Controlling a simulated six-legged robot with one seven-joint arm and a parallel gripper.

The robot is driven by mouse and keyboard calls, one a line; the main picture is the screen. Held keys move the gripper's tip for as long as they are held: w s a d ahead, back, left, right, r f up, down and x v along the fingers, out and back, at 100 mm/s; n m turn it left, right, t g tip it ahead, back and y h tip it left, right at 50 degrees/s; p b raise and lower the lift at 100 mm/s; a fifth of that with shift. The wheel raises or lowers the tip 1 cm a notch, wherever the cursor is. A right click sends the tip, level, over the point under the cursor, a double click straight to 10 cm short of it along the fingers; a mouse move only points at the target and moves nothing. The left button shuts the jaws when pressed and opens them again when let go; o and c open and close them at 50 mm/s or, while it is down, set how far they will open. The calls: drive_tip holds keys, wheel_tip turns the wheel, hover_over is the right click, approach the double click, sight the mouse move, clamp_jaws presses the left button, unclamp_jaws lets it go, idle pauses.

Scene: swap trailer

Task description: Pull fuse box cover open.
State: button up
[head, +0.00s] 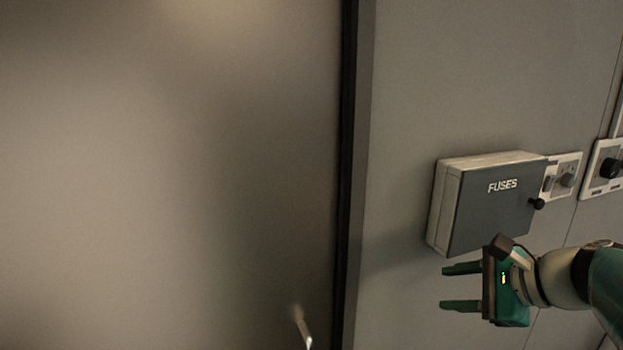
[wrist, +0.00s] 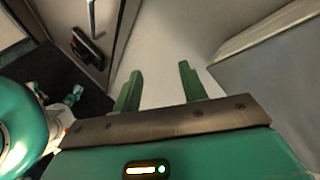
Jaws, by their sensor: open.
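The fuse box (head: 447,209) is a pale box on the wall with a dark grey cover (head: 490,215) marked "FUSES". The cover looks shut. A grey box-like surface (wrist: 270,80) at the right of the wrist view is probably the fuse box. The knob is not visible there.
Switch panels with knobs (head: 562,177) (head: 607,168) are on the wall to the right of the box. A large door panel (head: 170,180) with a dark frame edge (head: 348,170) fills the left, with a metal handle (head: 302,327) low down. The wall between frame and box is bare.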

drive_tip(key=s+a+f+n+g+h, duration=0.1)
drive_tip(key=s+a+f+n+h, duration=0.2)
drive_tip(key=n, duration=0.6)
drive_tip(key=s+a+f+n+g+h, duration=0.1)
drive_tip(key=s+a+f+n+h, duration=0.3)
drive_tip(key=s+n, duration=0.5)
wheel_tip(320, 180, down, 3)
drive_tip(key=shift+s+a+r+n+g, duration=0.1)
drive_tip(key=shift+s+a+n+g, duration=0.35)
drive_tip(key=shift+a, duration=0.35)
